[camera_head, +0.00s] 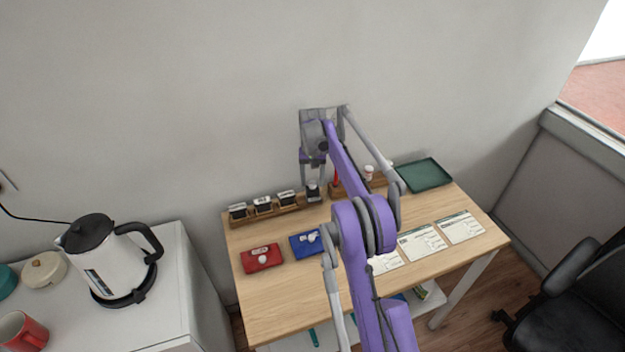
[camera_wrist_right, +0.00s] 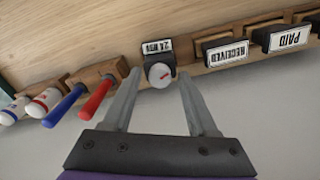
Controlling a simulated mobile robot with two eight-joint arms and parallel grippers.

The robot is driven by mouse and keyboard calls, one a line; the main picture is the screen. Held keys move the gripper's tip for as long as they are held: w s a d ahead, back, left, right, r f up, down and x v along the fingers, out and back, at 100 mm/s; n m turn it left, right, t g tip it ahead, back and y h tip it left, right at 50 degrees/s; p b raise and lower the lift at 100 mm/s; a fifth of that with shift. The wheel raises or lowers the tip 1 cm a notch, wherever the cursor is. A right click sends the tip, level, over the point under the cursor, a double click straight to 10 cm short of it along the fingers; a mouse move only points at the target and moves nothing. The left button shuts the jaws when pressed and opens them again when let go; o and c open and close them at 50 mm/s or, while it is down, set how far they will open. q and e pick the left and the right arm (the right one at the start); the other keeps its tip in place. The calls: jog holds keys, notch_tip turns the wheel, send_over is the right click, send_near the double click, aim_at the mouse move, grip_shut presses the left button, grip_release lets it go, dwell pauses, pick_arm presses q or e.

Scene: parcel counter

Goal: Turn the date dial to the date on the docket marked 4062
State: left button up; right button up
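The date stamp (camera_head: 313,191) stands at the right end of the wooden stamp rack. In the right wrist view its label (camera_wrist_right: 158,46) is upside down; it seems to read NOV with a number I cannot read surely. Its round dial (camera_wrist_right: 160,75) is pale with a red mark. My right gripper (camera_wrist_right: 159,78) is open, with one finger on each side of the dial; contact is not clear. In the head view it hangs over the stamp (camera_head: 314,178). Dockets lie on the right of the table (camera_head: 385,262), (camera_head: 422,243), (camera_head: 460,227); their print is too small to read. My left gripper is not in view.
Stamps marked RECEIVED (camera_wrist_right: 225,52) and PAID (camera_wrist_right: 287,38) stand beside the date stamp. Blue (camera_wrist_right: 64,105) and red (camera_wrist_right: 97,98) handles are on the other side. Red (camera_head: 261,258) and blue (camera_head: 305,243) ink pads lie in front. A green tray (camera_head: 424,174) lies back right.

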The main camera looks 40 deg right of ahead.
aim_at(312, 182)
jog(key=shift+r, duration=0.1)
notch_tip(312, 182, up, 11)
jog(key=p, duration=0.1)
jog(key=shift+f, duration=0.2)
dwell(0.4)
dwell(0.4)
